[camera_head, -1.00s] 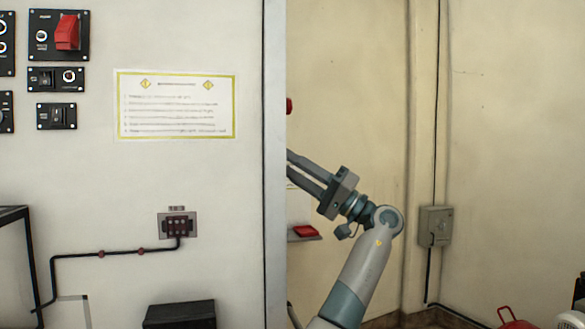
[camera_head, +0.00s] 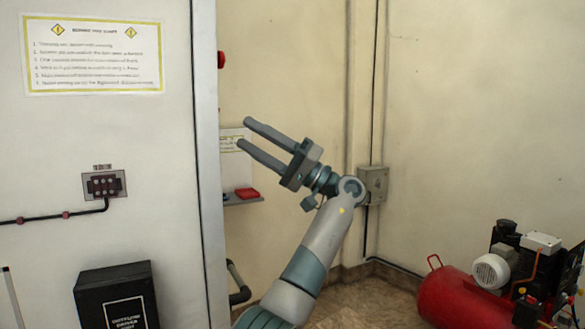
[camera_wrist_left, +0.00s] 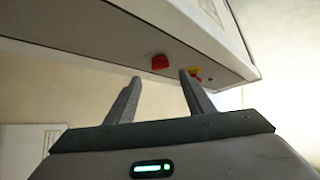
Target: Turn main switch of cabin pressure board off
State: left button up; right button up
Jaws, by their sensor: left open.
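My left gripper (camera_head: 241,132) is open and empty, right of the edge of a large white cabinet (camera_head: 150,220) in the head view. A red knob (camera_head: 221,59) shows at that cabinet edge, above the fingertips. In the left wrist view the two fingers (camera_wrist_left: 160,77) are spread and point toward the side of a white cabinet (camera_wrist_left: 90,40). A red button (camera_wrist_left: 160,62) shows there between the fingertips. A red and yellow switch (camera_wrist_left: 196,73) is partly hidden behind the right finger. I cannot tell whether the fingers touch anything. No board labelled cabin pressure is readable. My right gripper is not in view.
A notice (camera_head: 92,55) and a socket plate (camera_head: 104,184) are on the cabinet face, with a black box (camera_head: 118,300) below. A small shelf (camera_head: 244,199) holds a red item (camera_head: 247,193). A red compressor (camera_head: 450,297) stands at the right. A grey wall box (camera_head: 372,184) is behind my arm.

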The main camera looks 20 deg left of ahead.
pick_arm(q)
jog(key=b+v, duration=0.1)
jog(key=v, duration=0.9)
jog(key=shift+d+b, duration=0.15)
jog(key=shift+b, duration=0.2)
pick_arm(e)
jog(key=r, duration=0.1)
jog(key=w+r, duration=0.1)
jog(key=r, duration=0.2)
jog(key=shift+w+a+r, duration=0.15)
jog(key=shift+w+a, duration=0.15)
pick_arm(q)
jog(key=shift+f, duration=0.15)
